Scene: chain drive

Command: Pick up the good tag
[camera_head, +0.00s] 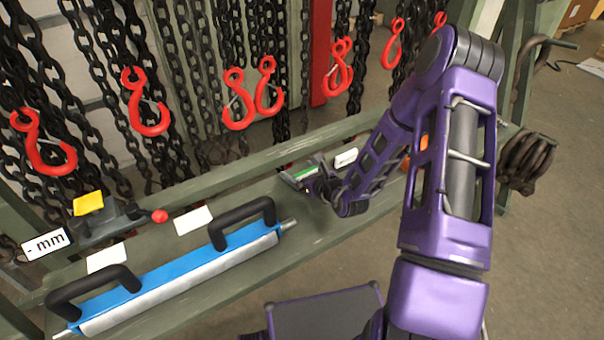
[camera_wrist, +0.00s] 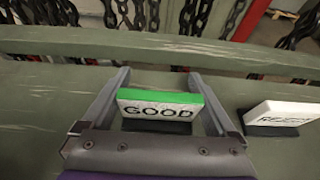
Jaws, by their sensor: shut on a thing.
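The good tag (camera_wrist: 158,108) is a white block with a green top edge and the word GOOD on its face. In the wrist view it stands between the two fingers of my gripper (camera_wrist: 160,100), which is shut on it. In the head view the tag's green edge (camera_head: 303,174) shows at the end of my purple arm, over the green bench (camera_head: 340,222). My gripper (camera_head: 305,178) is small there and partly hidden by the wrist. A dark patch shows just below the tag; I cannot tell whether the tag touches the bench.
A second white tag (camera_wrist: 285,113) with dark lettering stands to the right; it also shows in the head view (camera_head: 346,158). A blue bar with black handles (camera_head: 180,275) lies at the left. Red hooks (camera_head: 268,84) on black chains hang behind the bench.

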